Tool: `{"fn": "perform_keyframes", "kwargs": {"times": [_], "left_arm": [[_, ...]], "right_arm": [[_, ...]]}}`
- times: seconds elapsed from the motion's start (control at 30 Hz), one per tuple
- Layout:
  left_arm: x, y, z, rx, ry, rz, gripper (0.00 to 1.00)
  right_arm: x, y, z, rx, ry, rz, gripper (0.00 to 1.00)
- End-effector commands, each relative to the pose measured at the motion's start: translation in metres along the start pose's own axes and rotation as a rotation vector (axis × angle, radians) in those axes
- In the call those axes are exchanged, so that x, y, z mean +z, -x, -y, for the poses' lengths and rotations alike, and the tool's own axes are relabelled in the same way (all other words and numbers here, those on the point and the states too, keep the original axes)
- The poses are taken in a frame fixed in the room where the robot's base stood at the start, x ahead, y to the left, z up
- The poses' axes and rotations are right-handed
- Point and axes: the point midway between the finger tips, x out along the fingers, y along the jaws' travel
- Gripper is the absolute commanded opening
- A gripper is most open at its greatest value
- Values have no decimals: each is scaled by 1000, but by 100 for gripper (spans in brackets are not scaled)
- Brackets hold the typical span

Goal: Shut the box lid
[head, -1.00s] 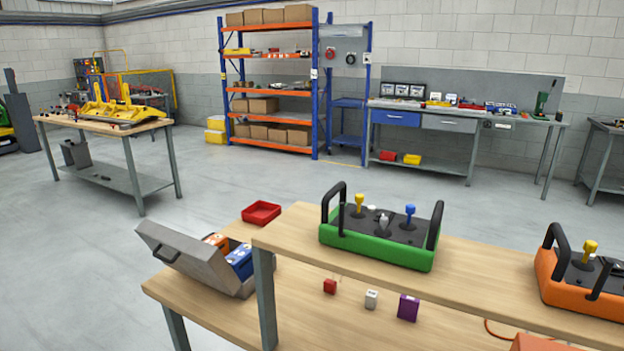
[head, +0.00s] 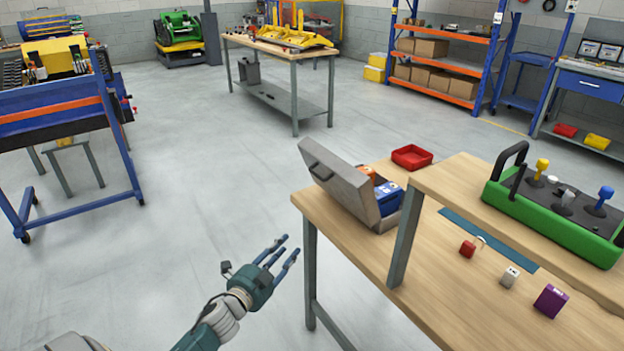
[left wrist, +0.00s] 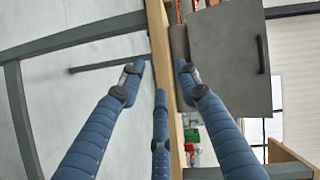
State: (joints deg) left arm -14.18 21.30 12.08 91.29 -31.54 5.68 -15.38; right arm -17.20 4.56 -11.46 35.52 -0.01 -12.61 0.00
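The grey box (head: 386,220) stands at the left end of the wooden table, with orange and blue items inside. Its grey lid (head: 340,186) is raised and tilted open toward the left, with a dark handle on its outer face. The lid (left wrist: 232,55) also shows in the left wrist view, beyond the fingers, with its handle at right. My left gripper (head: 279,253) is open and empty, to the left of the table and below and left of the lid, apart from it. In the left wrist view its blue fingers (left wrist: 160,85) are spread. My right gripper is not in view.
The table (head: 365,265) has a raised shelf on grey legs at right, carrying a green controller (head: 560,215). A red tray (head: 412,157) lies behind the box. Red, white and purple (head: 550,301) blocks lie under the shelf. The floor left of the table is clear.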

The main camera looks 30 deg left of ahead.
Motion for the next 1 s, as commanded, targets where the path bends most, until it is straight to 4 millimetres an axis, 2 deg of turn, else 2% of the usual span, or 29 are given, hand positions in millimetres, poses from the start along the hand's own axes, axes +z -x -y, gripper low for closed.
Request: {"fn": "perform_keyframes", "kwargs": {"times": [0.03, 0.1, 0.2, 0.23, 0.37, 0.47, 0.8, 1.0], "left_arm": [[-17, -3, 43, -67, -71, -48, 33], [-36, -2, 86, -138, -154, -94, 33], [-56, 2, 124, -205, -236, -135, 33], [-60, 3, 132, -217, -252, -144, 33], [-68, 0, 146, -240, -279, -158, 33], [-71, -12, 150, -242, -279, -157, 33], [-82, -73, 163, -241, -275, -156, 33], [-85, -94, 165, -238, -274, -156, 33]], "right_arm": [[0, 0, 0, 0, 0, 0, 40], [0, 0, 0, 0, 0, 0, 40], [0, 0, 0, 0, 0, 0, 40], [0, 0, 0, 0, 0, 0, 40], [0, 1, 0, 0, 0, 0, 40], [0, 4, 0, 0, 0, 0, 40], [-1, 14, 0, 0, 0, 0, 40], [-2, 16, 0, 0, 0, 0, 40]]}}
